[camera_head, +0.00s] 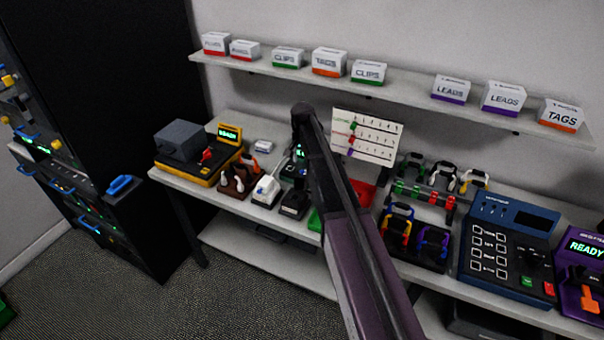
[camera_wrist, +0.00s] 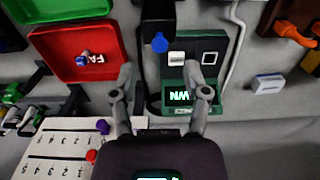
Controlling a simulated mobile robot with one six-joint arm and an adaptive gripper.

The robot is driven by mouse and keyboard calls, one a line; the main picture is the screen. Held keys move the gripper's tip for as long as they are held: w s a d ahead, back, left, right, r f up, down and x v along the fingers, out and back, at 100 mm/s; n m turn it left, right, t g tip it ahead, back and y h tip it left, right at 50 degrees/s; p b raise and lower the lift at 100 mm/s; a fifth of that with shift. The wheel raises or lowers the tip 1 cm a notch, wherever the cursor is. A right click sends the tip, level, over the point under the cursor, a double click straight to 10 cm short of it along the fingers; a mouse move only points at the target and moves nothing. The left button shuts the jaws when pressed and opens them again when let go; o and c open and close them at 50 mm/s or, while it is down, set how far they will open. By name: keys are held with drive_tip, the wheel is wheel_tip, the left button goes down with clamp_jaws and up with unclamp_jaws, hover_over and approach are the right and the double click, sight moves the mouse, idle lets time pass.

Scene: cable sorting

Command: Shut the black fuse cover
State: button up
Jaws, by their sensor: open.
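My gripper (camera_wrist: 163,95) shows in the wrist view with its two fingers spread apart and nothing between them. Beyond the fingers is a green and black device (camera_wrist: 222,62) with a lit green display, a white piece and a white square outline on its dark face. A black upright part (camera_wrist: 158,16) with a blue tip (camera_wrist: 159,43) stands at its left side. I cannot tell for sure which black part is the fuse cover, or whether it is open. In the head view, my arm hides the gripper and part of this green device (camera_head: 299,153).
A red tray (camera_wrist: 52,62) and a green tray (camera_wrist: 60,8) lie left in the wrist view. A white chart (camera_wrist: 60,142) is near the lower left. In the head view, black (camera_head: 294,205) and white (camera_head: 266,189) units stand beside the arm. A shelf (camera_head: 400,87) runs above.

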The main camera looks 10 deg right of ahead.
drive_tip(key=b, duration=0.4)
hover_over(301, 180)
drive_tip(key=shift+s+d+f, duration=0.1)
drive_tip(key=shift+d+f, duration=0.05)
drive_tip(key=shift+f, duration=0.9)
drive_tip(key=shift+s+d+f, duration=0.1)
drive_tip(key=shift+f, duration=0.9)
clamp_jaws()
